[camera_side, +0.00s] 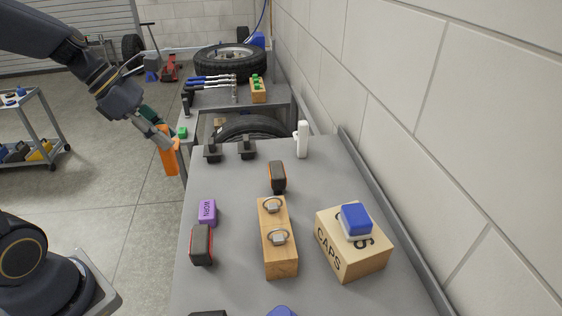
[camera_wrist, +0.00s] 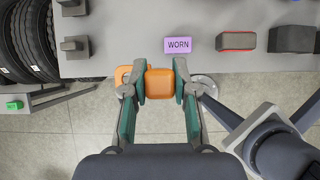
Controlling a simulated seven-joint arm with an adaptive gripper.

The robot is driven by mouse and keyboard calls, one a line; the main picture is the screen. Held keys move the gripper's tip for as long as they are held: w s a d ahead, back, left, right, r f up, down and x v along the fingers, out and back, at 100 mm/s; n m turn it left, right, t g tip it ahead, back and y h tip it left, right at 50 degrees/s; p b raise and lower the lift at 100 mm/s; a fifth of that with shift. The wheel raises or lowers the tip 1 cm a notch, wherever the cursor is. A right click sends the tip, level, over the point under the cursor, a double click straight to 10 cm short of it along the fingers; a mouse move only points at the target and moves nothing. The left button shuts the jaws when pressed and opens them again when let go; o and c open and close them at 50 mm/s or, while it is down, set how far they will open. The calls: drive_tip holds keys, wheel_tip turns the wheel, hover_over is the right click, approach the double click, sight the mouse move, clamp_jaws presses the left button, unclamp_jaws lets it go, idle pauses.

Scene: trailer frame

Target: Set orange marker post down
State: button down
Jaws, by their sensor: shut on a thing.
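The orange marker post (camera_side: 168,158) is a plain block-like post, close to upright with a slight lean. My gripper (camera_side: 161,132) is shut on its upper part. In the side view the post hangs off the left edge of the grey bench top (camera_side: 235,195), near its far end. In the wrist view the post's square orange end (camera_wrist: 160,83) sits between my green-padded fingers (camera_wrist: 160,76), just outside the bench edge over the floor. Another orange patch (camera_wrist: 122,74) shows beside the left finger; I cannot tell whether it belongs to the post.
On the bench are a purple WORN block (camera_side: 207,212), red-and-black blocks (camera_side: 201,245), a wooden block with rings (camera_side: 277,255), a CAPS box (camera_side: 350,255), black brackets (camera_side: 247,149) and a white bottle (camera_side: 302,142). A wall borders the right. Bare bench lies left of centre.

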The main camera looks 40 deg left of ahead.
drive_tip(key=w+a+f, duration=0.1)
drive_tip(key=w+f, duration=0.8)
drive_tip(key=f, duration=0.2)
drive_tip(key=shift+w, duration=0.35)
drive_tip(key=shift+f, duration=0.1)
drive_tip(key=shift+f, duration=0.15)
drive_tip(key=c, duration=0.9)
unclamp_jaws()
